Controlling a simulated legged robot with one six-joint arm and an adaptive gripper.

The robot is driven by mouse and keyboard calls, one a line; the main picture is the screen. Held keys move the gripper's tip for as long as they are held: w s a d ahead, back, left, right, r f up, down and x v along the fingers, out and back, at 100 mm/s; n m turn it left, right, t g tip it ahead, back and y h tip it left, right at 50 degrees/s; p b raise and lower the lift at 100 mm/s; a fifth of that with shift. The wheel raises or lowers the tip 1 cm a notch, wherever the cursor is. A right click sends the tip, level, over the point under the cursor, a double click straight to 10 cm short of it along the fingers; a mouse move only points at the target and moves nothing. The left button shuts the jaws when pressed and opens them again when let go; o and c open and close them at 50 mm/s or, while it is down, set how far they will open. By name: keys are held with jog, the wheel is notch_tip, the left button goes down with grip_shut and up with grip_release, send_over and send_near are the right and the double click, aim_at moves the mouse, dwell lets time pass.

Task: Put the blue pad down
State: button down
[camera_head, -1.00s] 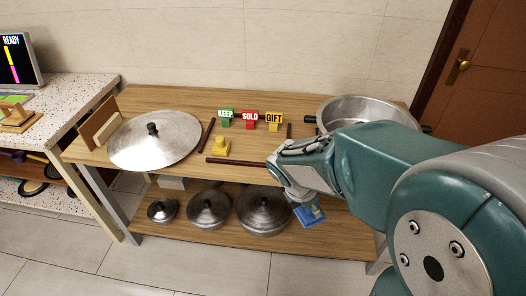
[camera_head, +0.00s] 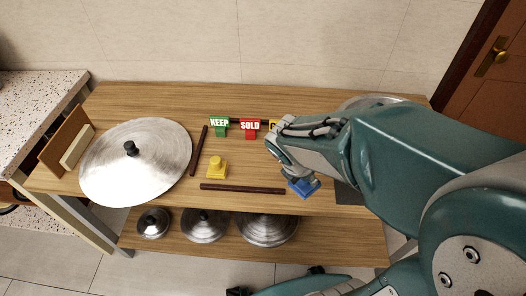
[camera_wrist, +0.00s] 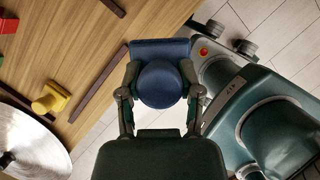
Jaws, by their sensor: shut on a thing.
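The blue pad (camera_head: 304,188) has a flat block and a round knob. My gripper (camera_head: 292,178) is shut on it. In the wrist view the pad (camera_wrist: 160,50) sits between the two fingers of my gripper (camera_wrist: 160,88), which hold the knob from both sides. The pad appears at the tabletop's front edge in the head view, right of a dark bar. Whether it touches the wood cannot be told. My arm hides part of the table's right side.
The wooden table (camera_head: 110,105) holds a yellow knobbed piece (camera_head: 217,169), dark bars (camera_head: 243,188), a large lid (camera_head: 135,175), and KEEP (camera_head: 219,124) and SOLD (camera_head: 250,126) signs. A partly hidden pot (camera_head: 375,101) stands at the back right. Several lidded pots (camera_head: 204,225) stand on the lower shelf.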

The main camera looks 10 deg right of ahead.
jog(key=shift+w+a+f, duration=0.15)
jog(key=shift+w, duration=0.5)
jog(key=w+a+f, duration=0.1)
jog(key=w+f, duration=0.2)
jog(key=w, duration=0.1)
jog(key=w+a+f, duration=0.2)
jog(key=w+f, duration=0.1)
jog(key=w, duration=0.1)
jog(key=w+a+f, duration=0.1)
jog(key=w+f, duration=0.2)
jog(key=w, duration=0.1)
jog(key=shift+w+a+f, duration=0.1)
jog(key=shift+a+f, duration=0.05)
jog(key=shift+w+f, duration=0.15)
jog(key=shift+f, duration=1.55)
jog(key=shift+c, duration=1.3)
grip_release()
jog(key=shift+f, duration=0.1)
